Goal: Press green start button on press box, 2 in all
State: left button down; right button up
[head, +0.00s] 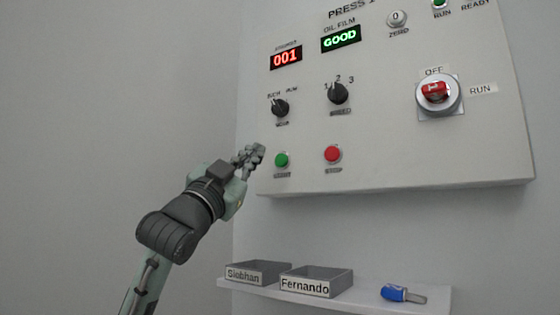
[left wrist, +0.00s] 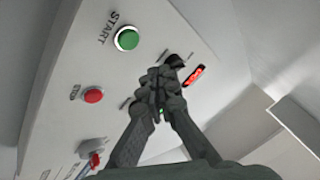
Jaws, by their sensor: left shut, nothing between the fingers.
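The press box (head: 400,155) is a pale panel on the wall. Its green start button (head: 281,160) sits at the lower left, left of a red stop button (head: 333,154). The counter display (head: 286,57) reads 001. My left gripper (head: 258,150) is shut and empty, just left of the green button and apart from it in the picture. In the left wrist view the green button (left wrist: 127,38) with its START label shows up and left of the gripper tips (left wrist: 168,72). My right gripper is not in view.
A green GOOD display (head: 341,39) is above. Below, a shelf (head: 350,302) holds two grey trays (head: 258,272) (head: 317,281) and a blue-handled tool (head: 396,293). The wall at left is bare.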

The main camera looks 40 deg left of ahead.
aim_at(281, 160)
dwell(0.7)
pick_arm(q)
jog(key=s+n+h+p, duration=0.1)
jog(key=n+h, duration=0.1)
jog(key=h, duration=0.1)
jog(key=s+n+h+p, duration=0.1)
jog(key=n+h, duration=0.1)
jog(key=h, duration=0.2)
jog(key=s+n+t+h+p, duration=0.1)
jog(key=n+h, duration=0.1)
jog(key=h, duration=0.1)
jog(key=shift+s+f+n+p, duration=0.15)
jog(key=shift+s+n+p, duration=0.2)
jog(key=shift+s+n, duration=0.05)
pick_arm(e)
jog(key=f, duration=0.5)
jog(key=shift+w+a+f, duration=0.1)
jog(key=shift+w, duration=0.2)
pick_arm(q)
jog(key=shift+w, duration=0.1)
jog(key=w, duration=0.5)
jog(key=w+a+p, duration=0.1)
jog(key=w, duration=0.2)
jog(key=shift+w, duration=0.3)
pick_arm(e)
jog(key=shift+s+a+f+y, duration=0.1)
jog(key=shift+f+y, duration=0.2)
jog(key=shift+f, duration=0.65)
